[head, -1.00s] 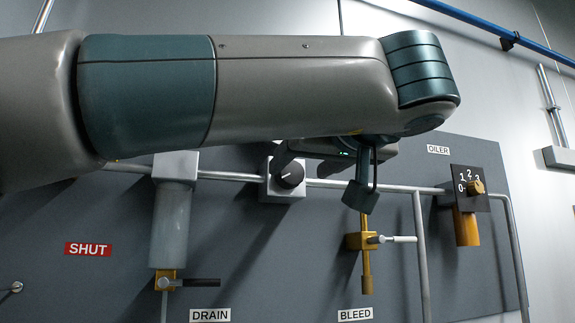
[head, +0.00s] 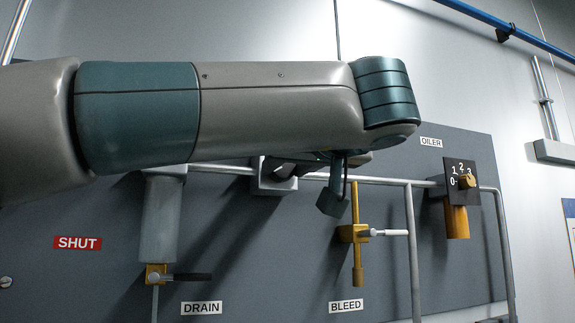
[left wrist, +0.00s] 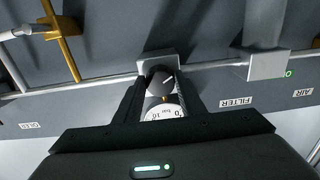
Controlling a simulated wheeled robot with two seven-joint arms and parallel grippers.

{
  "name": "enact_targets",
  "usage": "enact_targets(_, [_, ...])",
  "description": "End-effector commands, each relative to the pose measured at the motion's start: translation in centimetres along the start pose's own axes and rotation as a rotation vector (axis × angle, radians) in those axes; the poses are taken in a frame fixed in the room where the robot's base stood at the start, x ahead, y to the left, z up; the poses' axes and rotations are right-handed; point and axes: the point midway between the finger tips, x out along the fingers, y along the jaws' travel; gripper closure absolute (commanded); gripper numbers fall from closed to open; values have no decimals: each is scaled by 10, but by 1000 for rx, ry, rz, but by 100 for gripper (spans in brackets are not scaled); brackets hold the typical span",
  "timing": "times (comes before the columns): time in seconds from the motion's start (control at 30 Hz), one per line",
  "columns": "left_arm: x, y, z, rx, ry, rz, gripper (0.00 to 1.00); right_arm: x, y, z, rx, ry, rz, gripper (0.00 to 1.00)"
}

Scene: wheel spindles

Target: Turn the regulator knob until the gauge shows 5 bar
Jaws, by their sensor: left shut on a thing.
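My left gripper (head: 282,168) is at the regulator in the head view, partly hidden under my own arm. In the left wrist view its two fingers (left wrist: 161,88) are shut on the round black regulator knob (left wrist: 160,79), one on each side. A white pointer mark on the knob points up and right in that view. The regulator's pale block (head: 272,187) shows below my arm in the head view; the knob is mostly hidden there. The white gauge (left wrist: 163,115) shows only partly, with "0", "10" and "bar"; its needle cannot be read. My right gripper is not in view.
A brass bleed valve (head: 355,234), a drain valve (head: 158,274) under a grey filter bowl (head: 160,220), and an oiler dial (head: 460,172) are on the grey panel. Pipes run across it. A red SHUT sign (head: 77,242) is at left.

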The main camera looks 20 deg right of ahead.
Motion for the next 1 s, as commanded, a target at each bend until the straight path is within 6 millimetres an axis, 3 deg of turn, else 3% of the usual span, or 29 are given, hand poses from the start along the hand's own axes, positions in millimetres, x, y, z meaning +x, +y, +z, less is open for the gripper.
enact_targets(0.47, [-1,0,1,-137,3,1,86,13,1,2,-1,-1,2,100])
enact_targets(1.0, [0,1,0,-547,3,-1,86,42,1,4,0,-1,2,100])
